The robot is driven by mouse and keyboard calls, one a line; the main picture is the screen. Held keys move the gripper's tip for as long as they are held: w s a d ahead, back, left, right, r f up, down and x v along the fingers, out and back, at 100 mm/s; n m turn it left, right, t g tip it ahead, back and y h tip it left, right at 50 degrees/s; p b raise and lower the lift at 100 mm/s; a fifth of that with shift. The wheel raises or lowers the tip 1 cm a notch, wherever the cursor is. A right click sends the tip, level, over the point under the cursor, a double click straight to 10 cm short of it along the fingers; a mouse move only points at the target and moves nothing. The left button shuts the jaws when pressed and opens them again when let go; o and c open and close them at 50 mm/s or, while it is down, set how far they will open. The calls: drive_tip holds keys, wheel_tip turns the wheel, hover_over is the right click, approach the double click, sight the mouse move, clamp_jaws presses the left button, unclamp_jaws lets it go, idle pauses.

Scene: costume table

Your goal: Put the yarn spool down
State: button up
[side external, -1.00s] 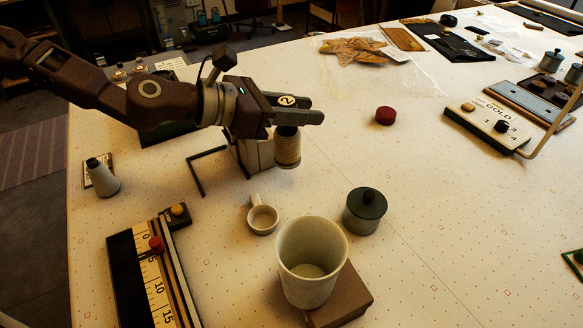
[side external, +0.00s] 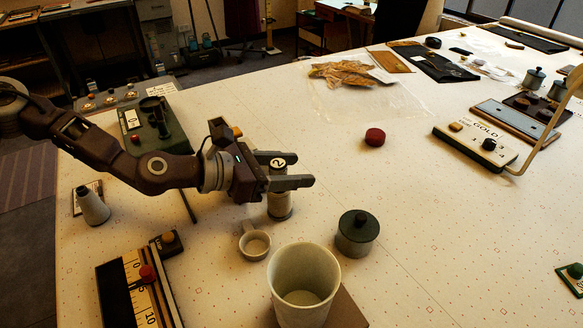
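The spool's lower end is low, at or very near the table surface. Whether it rests there is hard to tell. Whether the fingers press on the spool or stand slightly apart from it is also unclear.
A small handled cup (side external: 255,244) is just in front of the spool. A tall pale cup (side external: 304,287) and a dark lidded pot (side external: 357,233) stand nearer the camera. The table right of the spool, towards the red puck (side external: 375,137), is clear.

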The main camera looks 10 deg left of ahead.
drive_tip(key=shift+s+a+r, duration=0.15)
drive_tip(key=shift+a+r, duration=0.05)
drive_tip(key=v, duration=1.1)
drive_tip(key=shift+a, duration=0.15)
drive_tip(key=shift+s+r, duration=0.15)
drive_tip(key=shift+s, duration=0.05)
